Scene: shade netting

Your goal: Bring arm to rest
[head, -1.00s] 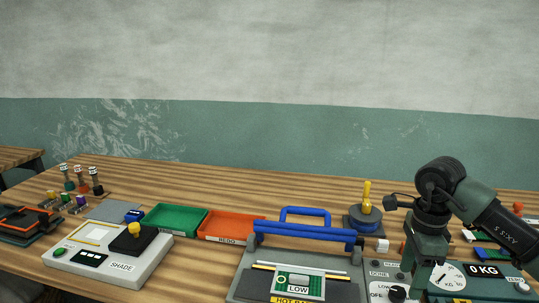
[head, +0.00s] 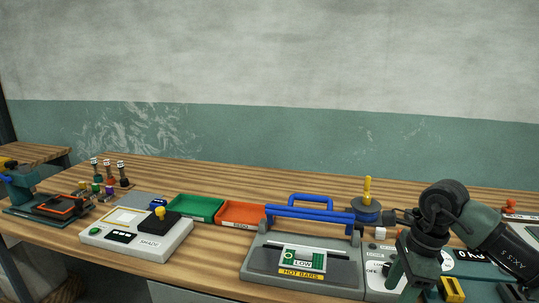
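My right arm (head: 445,222) comes in from the right edge, bent, above the right end of the bench. Its lower end, with my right gripper (head: 398,282), points down beside the grey control panel with the LOW dial. The fingertips are small and dark, and I cannot tell whether they are apart. I see nothing clearly held. My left gripper and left arm are not in view.
The wooden bench (head: 310,188) carries a HOT BARS press (head: 258,262) with blue handles, a SHADE tester (head: 180,243), a green tray (head: 215,205) and an orange tray (head: 262,209). The bench's back strip is mostly clear.

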